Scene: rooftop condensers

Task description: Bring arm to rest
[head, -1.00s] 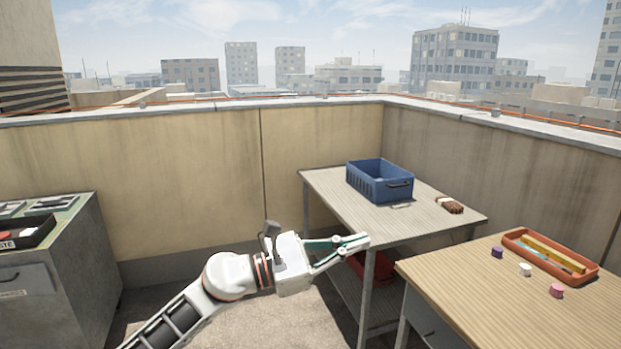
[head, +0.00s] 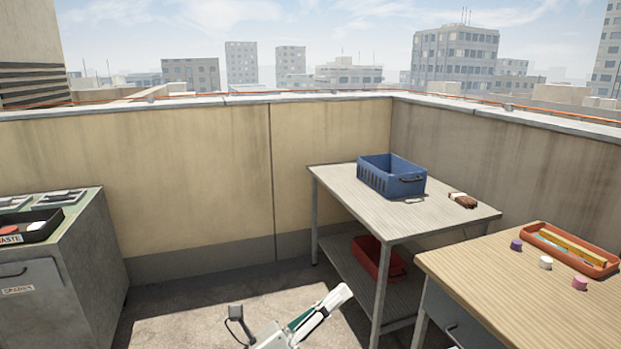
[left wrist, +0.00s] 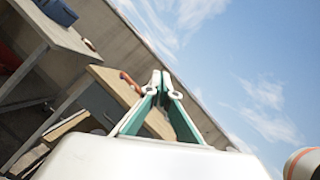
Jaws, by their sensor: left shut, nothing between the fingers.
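My left gripper (head: 325,308) is low in the head view, at the bottom middle, over the floor and left of the grey table. Its fingers are together and hold nothing. In the left wrist view the same gripper (left wrist: 160,80) shows with its green and white fingertips meeting, with sky and the wall behind them. Most of my left arm is below the edge of the head view. My right gripper is in neither view.
A grey table (head: 330,182) bears a blue crate (head: 391,183) and a brown brush-like thing (head: 463,200); a red bin (head: 372,260) sits on its lower shelf. A wooden desk (head: 480,290) holds an orange tray (head: 606,270). A grey cabinet (head: 90,250) stands left. Floor between is clear.

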